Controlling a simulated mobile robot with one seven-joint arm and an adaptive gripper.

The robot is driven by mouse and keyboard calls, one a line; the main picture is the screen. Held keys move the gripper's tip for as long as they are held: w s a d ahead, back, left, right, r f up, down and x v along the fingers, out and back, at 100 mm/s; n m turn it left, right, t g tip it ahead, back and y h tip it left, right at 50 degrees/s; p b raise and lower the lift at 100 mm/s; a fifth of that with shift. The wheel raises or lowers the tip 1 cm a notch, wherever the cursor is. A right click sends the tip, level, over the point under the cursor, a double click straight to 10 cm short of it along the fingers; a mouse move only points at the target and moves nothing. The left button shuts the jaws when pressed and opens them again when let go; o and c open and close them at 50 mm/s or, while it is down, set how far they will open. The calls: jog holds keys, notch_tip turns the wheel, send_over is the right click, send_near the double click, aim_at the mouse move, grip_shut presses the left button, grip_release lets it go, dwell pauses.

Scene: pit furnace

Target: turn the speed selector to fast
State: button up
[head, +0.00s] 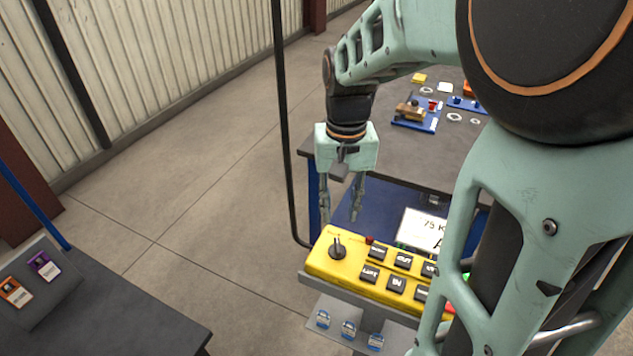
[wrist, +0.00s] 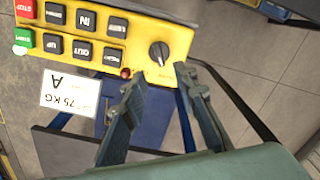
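The speed selector looks to be the round black knob (head: 337,248) at the left end of the yellow control box (head: 325,268). In the wrist view the knob (wrist: 159,52) lies just beyond the fingertips, with a pale mark on it; the lettering by it is too small to read. My gripper (head: 340,212) points down above and behind the knob in the head view, apart from it. In the wrist view my gripper (wrist: 163,80) has its two fingers spread, with nothing between them.
Several black push buttons (head: 397,284) and a small red lamp (head: 369,240) sit beside the knob. A white "75 KG A" plate (head: 420,228) stands behind the box. A dark post (head: 285,130) rises close left of my gripper. A workbench (head: 400,165) with small parts stands behind.

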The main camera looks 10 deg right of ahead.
aim_at(338, 245)
notch_tip(338, 245, down, 10)
jog(key=shift+s+f, duration=0.1)
jog(key=shift+c, duration=0.4)
grip_shut()
